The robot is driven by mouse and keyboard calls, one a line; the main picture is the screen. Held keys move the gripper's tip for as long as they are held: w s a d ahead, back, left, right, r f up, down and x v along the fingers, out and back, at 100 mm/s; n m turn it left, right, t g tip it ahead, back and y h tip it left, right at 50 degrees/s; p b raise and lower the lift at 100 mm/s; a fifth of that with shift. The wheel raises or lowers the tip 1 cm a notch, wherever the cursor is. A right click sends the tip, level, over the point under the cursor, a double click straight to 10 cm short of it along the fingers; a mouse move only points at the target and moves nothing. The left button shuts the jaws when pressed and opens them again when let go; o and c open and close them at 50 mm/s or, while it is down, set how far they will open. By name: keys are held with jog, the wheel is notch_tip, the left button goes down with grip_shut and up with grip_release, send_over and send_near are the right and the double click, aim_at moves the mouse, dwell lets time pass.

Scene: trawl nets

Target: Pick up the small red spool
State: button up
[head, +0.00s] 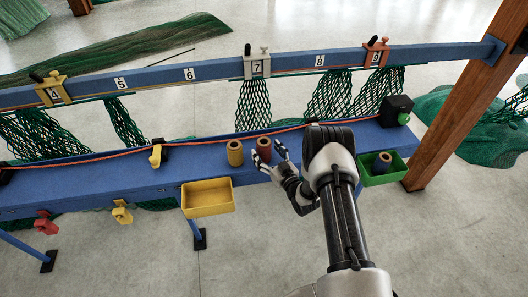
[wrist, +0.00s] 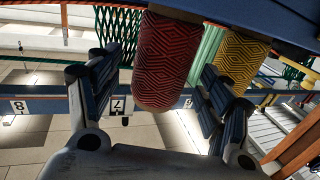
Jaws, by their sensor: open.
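The small red spool (head: 263,148) stands upright on the blue bench, just right of a yellow spool (head: 235,153). My gripper (head: 271,158) is open at the red spool's near right side in the head view. In the wrist view, which looks upside down, the red spool (wrist: 167,62) fills the space between the two spread fingers of my gripper (wrist: 163,85). I see no clear contact with either finger. The yellow spool (wrist: 240,62) shows beyond the right finger there.
An empty yellow bin (head: 207,198) hangs at the blue bench's (head: 110,178) front edge. A green bin (head: 385,176) with a dark blue spool (head: 382,162) is right of my arm. A blue rail (head: 215,73) with numbered clamps and nets runs behind. An orange cord crosses behind the spools.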

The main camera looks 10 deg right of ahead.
jog(key=x, duration=0.2)
jog(key=shift+w+a, duration=0.15)
jog(key=shift+w, duration=0.1)
jog(key=shift+c, duration=0.4)
jog(key=c, duration=1.1)
jog(key=shift+c, duration=0.2)
notch_tip(320, 180, up, 20)
jog(key=p, duration=0.3)
jog(key=shift+r, duration=0.1)
jog(key=shift+r+p, duration=1.15)
jog(key=shift+r, duration=1.25)
